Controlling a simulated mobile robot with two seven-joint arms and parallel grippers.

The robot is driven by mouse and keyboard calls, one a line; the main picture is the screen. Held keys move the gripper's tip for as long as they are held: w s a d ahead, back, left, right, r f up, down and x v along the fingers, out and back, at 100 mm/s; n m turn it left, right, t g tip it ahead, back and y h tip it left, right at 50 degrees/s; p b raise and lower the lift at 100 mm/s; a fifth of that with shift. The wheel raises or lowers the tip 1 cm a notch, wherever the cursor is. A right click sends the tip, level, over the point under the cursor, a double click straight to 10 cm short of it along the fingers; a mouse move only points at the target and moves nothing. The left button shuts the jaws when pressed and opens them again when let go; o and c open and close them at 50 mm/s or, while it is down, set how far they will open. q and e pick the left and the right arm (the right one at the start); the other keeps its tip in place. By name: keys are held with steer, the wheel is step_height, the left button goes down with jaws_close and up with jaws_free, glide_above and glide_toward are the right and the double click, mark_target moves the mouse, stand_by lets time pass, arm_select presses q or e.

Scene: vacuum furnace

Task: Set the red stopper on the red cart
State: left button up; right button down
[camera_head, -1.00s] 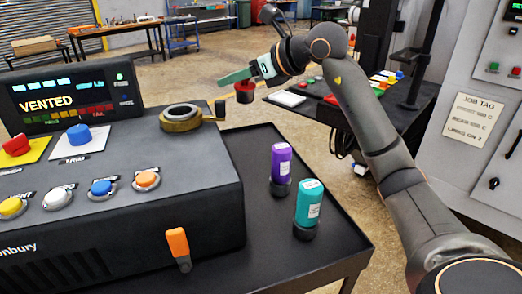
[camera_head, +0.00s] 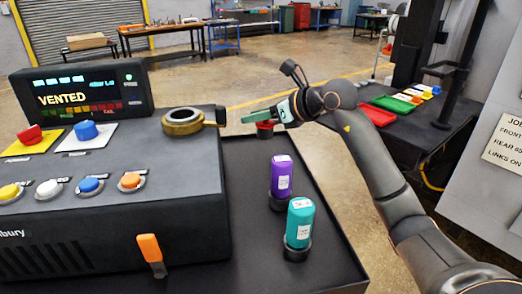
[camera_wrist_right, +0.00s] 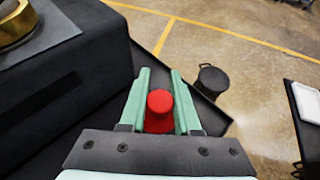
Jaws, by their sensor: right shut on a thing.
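The red stopper (camera_wrist_right: 159,104) is between the two pale green fingers of my right gripper (camera_wrist_right: 158,100) in the right wrist view. In the head view my right gripper (camera_head: 262,117) is shut on the red stopper (camera_head: 264,127), which hangs under the fingers by the far corner of the black tray table, right of the console. I cannot pick out a red cart for certain. A flat red panel (camera_head: 378,116) lies on a dark bench at the right, behind my right arm. My left gripper is not in view.
The console (camera_head: 110,190) has a brass ring (camera_head: 182,121) on top. A purple bottle (camera_head: 281,178) and a teal bottle (camera_head: 299,222) stand on the black tray table (camera_head: 331,262). Green and yellow items lie beside the red panel. A round black object (camera_wrist_right: 212,79) is beyond the tray edge.

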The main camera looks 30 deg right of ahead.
steer(key=shift+f, duration=3.5)
steer(key=shift+f+b, duration=0.2)
steer(key=shift+b, duration=0.1)
steer(key=c, duration=0.6)
jaws_free()
steer(key=shift+r, duration=0.25)
steer(key=b+v, duration=0.1)
steer(key=v, duration=1.1)
steer(key=shift+f, duration=0.1)
